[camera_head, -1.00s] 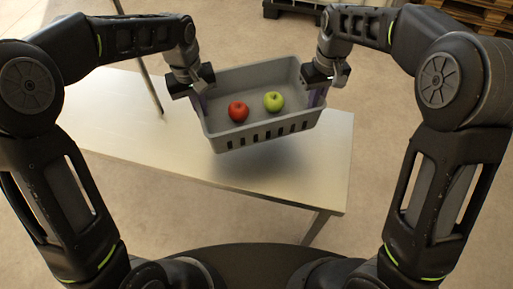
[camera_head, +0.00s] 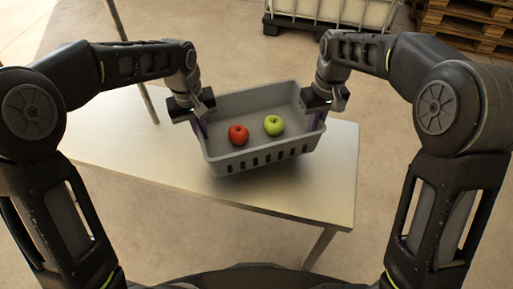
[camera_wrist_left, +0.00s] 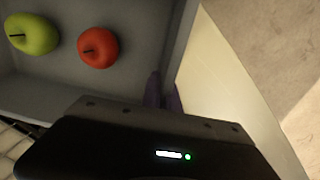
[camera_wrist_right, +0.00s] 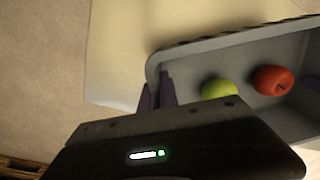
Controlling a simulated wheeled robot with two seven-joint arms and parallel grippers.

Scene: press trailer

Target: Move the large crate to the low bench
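The large grey crate (camera_head: 258,164) hangs level or nearly so over the pale low bench (camera_head: 325,185), with a shadow beneath; I cannot tell whether its base touches. A red apple (camera_head: 238,134) and a green apple (camera_head: 273,125) lie inside it. My left gripper (camera_head: 203,125) is shut on the crate's left end wall. Its purple fingers (camera_wrist_left: 163,92) show at the wall in the left wrist view. My right gripper (camera_head: 314,118) is shut on the right end wall, and its purple fingers (camera_wrist_right: 157,92) show there in the right wrist view.
The bench top is bare around the crate, with free room to the left and right. A thin post (camera_head: 130,60) stands behind the bench at left. A white container (camera_head: 345,12) and wooden pallets (camera_head: 465,22) stand on the floor at the back.

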